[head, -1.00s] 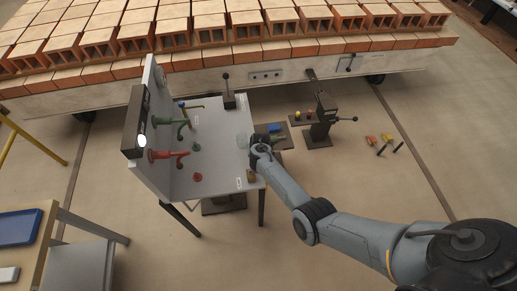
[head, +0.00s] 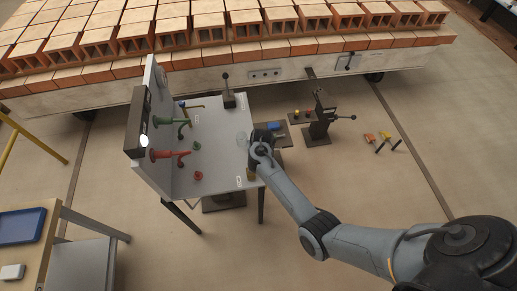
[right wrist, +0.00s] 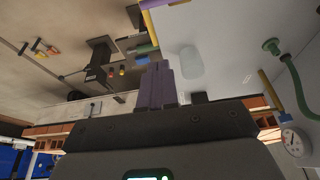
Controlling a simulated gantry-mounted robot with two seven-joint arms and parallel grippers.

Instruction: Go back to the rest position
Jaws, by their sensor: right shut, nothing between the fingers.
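My right arm comes in from the lower right of the head view. Its gripper (head: 256,146) is small and partly hidden by the wrist, at the right edge of the grey table (head: 222,158). In the right wrist view the purple-grey fingers (right wrist: 157,84) are shut together with nothing between them. The gripper appears to be above the table edge, but its exact height is hard to tell. My left gripper is in neither view.
The table's upright panel (head: 158,105) carries red and green pipe fittings (head: 170,154). A black stand (head: 319,125) is to the right of the gripper. A conveyor of hollow bricks (head: 205,30) runs along the back. Open floor (head: 400,180) lies to the right.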

